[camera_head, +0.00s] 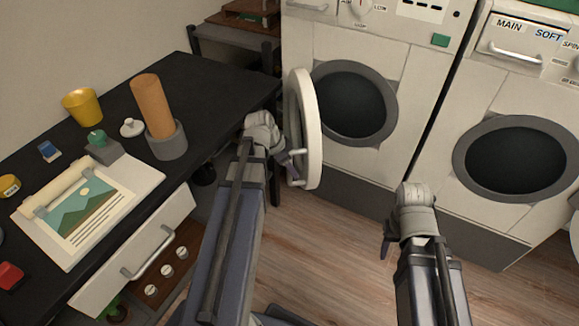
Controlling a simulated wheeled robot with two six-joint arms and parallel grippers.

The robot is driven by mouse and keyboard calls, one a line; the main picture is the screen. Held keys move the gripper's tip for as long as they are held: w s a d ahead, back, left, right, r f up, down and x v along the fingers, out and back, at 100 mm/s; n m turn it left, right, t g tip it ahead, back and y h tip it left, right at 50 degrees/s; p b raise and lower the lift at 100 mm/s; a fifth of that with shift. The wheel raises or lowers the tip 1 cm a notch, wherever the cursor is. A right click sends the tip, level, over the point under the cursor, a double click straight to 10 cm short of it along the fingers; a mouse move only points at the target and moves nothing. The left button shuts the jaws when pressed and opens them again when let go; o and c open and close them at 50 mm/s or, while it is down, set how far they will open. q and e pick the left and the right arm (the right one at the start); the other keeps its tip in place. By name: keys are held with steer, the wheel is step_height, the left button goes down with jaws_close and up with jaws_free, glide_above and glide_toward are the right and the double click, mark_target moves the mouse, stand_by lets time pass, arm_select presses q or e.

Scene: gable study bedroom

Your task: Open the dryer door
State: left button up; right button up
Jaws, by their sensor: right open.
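The dryer (408,75) is the white machine in the middle, with a dark round drum opening (352,105). Its round white door (311,130) stands swung out to the left, seen nearly edge-on, well clear of the opening. My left gripper (296,166) is at the left side of the door, close to its lower part. I cannot tell whether it touches the door, and its fingers are too small and partly hidden to read. My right gripper (387,246) is open and empty, low in front of the machines and apart from the door.
A second white machine (484,90) with a dark round opening stands at the right. A black desk (213,99) at the left holds a yellow cup (82,106), a brown cylinder in a grey holder and a picture calendar (85,212). A desk drawer (140,255) is pulled out. Wooden floor (330,235) is clear between my arms.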

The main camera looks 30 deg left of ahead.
arm_select(q)
steer(key=p+v, duration=0.7)
steer(key=shift+r, duration=0.35)
steer(key=shift+s+a, duration=0.1)
steer(key=shift+s, duration=0.05)
stand_by(0.5)
